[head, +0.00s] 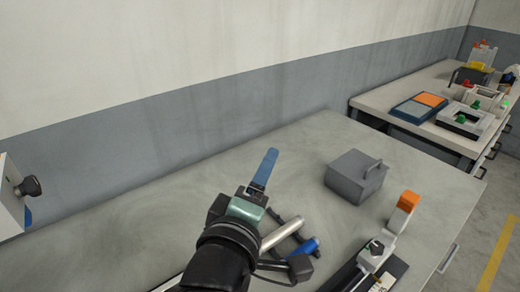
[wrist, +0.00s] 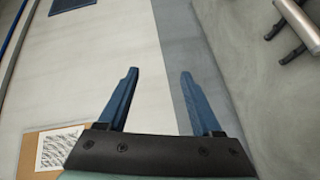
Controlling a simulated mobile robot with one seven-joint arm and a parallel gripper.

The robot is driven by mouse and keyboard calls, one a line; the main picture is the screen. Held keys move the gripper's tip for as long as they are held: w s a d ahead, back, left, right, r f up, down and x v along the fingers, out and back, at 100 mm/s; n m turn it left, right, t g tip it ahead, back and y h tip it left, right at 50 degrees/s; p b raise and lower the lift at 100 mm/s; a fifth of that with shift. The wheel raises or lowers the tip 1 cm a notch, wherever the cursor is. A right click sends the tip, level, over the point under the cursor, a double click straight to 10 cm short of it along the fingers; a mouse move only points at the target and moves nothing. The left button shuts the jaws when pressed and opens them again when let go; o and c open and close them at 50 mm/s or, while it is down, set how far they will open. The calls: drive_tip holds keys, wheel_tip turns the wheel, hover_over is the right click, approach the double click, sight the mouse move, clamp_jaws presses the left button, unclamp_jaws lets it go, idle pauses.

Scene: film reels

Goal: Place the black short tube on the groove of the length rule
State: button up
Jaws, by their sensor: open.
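My gripper (head: 267,163) is above the table in the head view, its blue fingers pointing toward the wall. In the wrist view its two fingers (wrist: 159,74) are spread apart with nothing between them. I cannot pick out the black short tube in either view. A long dark base (head: 395,268) with a grey fixture, at the front right of the table, may be the length rule; it is cut off by the frame edge, and no groove can be made out.
A silver cylinder (head: 282,235) on dark supports lies right of my arm; it also shows in the wrist view (wrist: 302,22). Beside it is a blue-ended part (head: 304,247). A grey box with a handle (head: 352,180) stands farther right, near an orange-topped piece (head: 405,203).

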drive_tip(key=s+r+m+t+y, duration=0.1)
drive_tip(key=s+r+m+t, duration=0.2)
drive_tip(key=r, duration=0.7)
drive_tip(key=s+r+m+t+y, duration=0.2)
drive_tip(key=s+r+m+t, duration=0.2)
drive_tip(key=r, duration=0.7)
drive_tip(key=s+r+m+t+y, duration=0.1)
drive_tip(key=s+r+m+t, duration=0.2)
drive_tip(key=r, duration=0.7)
drive_tip(key=shift+s+a+r+m+t+y, duration=0.15)
drive_tip(key=shift+s+a+m+t+y, duration=0.25)
drive_tip(key=shift+s+m, duration=0.5)
drive_tip(key=shift+s+r, duration=0.1)
wheel_tip(320, 180, up, 3)
drive_tip(key=p, duration=0.3)
